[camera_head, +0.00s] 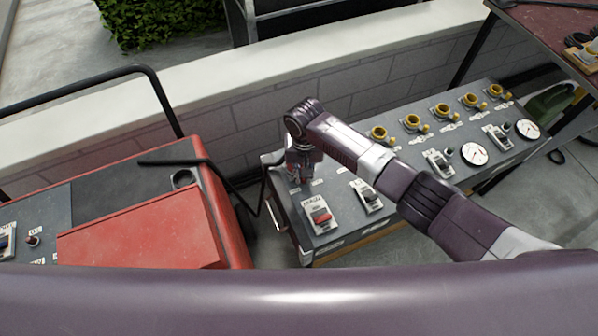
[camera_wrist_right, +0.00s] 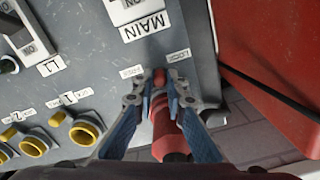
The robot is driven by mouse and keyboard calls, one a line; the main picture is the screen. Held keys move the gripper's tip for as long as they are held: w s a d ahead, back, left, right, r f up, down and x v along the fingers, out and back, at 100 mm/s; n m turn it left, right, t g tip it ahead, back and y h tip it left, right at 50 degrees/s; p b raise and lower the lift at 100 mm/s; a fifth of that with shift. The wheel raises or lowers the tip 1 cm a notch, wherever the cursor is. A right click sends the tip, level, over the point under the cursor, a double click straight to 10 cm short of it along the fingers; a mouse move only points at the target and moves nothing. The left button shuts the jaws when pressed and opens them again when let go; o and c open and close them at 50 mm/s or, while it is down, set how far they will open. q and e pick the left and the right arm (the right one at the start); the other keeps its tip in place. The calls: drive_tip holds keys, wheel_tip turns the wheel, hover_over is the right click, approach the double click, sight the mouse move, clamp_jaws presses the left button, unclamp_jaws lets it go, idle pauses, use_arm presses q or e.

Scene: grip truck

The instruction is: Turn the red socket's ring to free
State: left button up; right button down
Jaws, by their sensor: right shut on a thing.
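In the right wrist view, my right gripper (camera_wrist_right: 158,101) is shut around the ring of the red socket (camera_wrist_right: 159,78), at the panel's edge. A red plug body (camera_wrist_right: 168,135) runs back between the fingers. The ring's red tip lies between the FREE label (camera_wrist_right: 131,72) and the LOCK label (camera_wrist_right: 178,56); the fingers hide most of the ring, so its exact setting is unclear. In the head view, my right gripper (camera_head: 300,172) is at the panel's left end and hides the socket. My left gripper is not in view.
The grey panel (camera_head: 335,210) carries a red MAIN switch (camera_head: 320,216), a breaker (camera_head: 368,196), several yellow sockets (camera_head: 412,122) and gauges (camera_head: 474,154). A red machine (camera_head: 140,230) stands to the left, with a black cable (camera_head: 252,208) in the gap. A low wall runs behind.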

drive_tip(key=n, duration=0.1)
drive_tip(key=d+n+p, duration=0.1)
drive_tip(key=n, duration=0.1)
drive_tip(key=shift+w+d+r, duration=0.1)
drive_tip(key=shift+w+d, duration=0.2)
drive_tip(key=shift+w, duration=0.05)
drive_tip(key=shift+w+d+n, duration=0.25)
drive_tip(key=shift+n, duration=0.5)
drive_tip(key=shift+w+d+n, duration=0.2)
drive_tip(key=shift+n, duration=0.55)
drive_tip(key=c, duration=1.9)
unclamp_jaws()
drive_tip(key=shift+c, duration=0.2)
wheel_tip(320, 180, up, 12)
